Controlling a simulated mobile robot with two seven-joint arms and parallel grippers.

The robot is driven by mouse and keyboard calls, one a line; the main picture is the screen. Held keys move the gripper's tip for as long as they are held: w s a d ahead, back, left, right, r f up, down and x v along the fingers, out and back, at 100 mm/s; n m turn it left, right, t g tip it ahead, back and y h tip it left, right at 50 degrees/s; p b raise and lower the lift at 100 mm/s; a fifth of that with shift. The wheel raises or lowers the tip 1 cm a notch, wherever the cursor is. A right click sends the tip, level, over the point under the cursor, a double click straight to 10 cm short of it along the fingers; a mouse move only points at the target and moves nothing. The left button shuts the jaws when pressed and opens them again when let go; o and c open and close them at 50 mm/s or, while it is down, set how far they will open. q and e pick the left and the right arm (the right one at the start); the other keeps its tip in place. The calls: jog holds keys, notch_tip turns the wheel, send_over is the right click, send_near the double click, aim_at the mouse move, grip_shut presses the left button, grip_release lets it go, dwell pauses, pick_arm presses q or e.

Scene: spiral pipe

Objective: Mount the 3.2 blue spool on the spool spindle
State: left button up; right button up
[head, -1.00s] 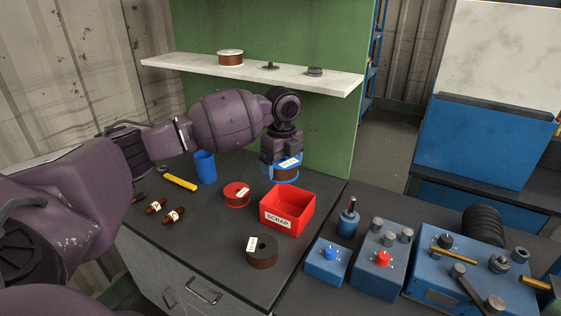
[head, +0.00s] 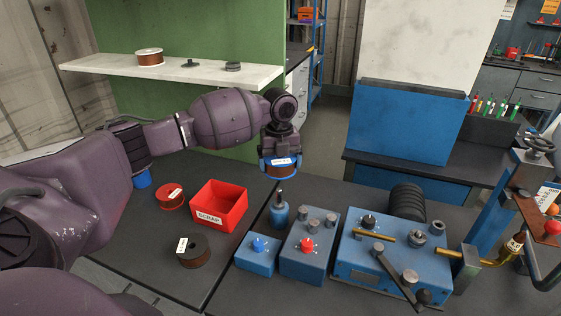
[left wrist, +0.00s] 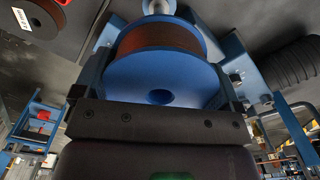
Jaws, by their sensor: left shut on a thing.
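The blue spool (head: 281,170), wound with brown wire and carrying a white label, is held in my left gripper (head: 280,160). Its blue flange and centre hole fill the middle of the left wrist view (left wrist: 150,75), between the two fingers (left wrist: 160,100). The spool is in the air. What I take to be the spool spindle (head: 280,212), a blue base with an upright metal pin, stands on the bench. In the head view it is below the held spool, apart from it. The label's text is too small to read. My right gripper is not in view.
A red scrap bin (head: 205,218), a red spool (head: 171,197) and a black spool (head: 193,252) stand left of the spindle. Blue control boxes (head: 310,262) and a larger blue machine (head: 385,275) stand right of it. A shelf (head: 200,75) holds another spool (head: 149,57).

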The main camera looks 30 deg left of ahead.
pick_arm(q)
jog(key=shift+s+a+r, duration=0.1)
jog(key=shift+a, duration=0.05)
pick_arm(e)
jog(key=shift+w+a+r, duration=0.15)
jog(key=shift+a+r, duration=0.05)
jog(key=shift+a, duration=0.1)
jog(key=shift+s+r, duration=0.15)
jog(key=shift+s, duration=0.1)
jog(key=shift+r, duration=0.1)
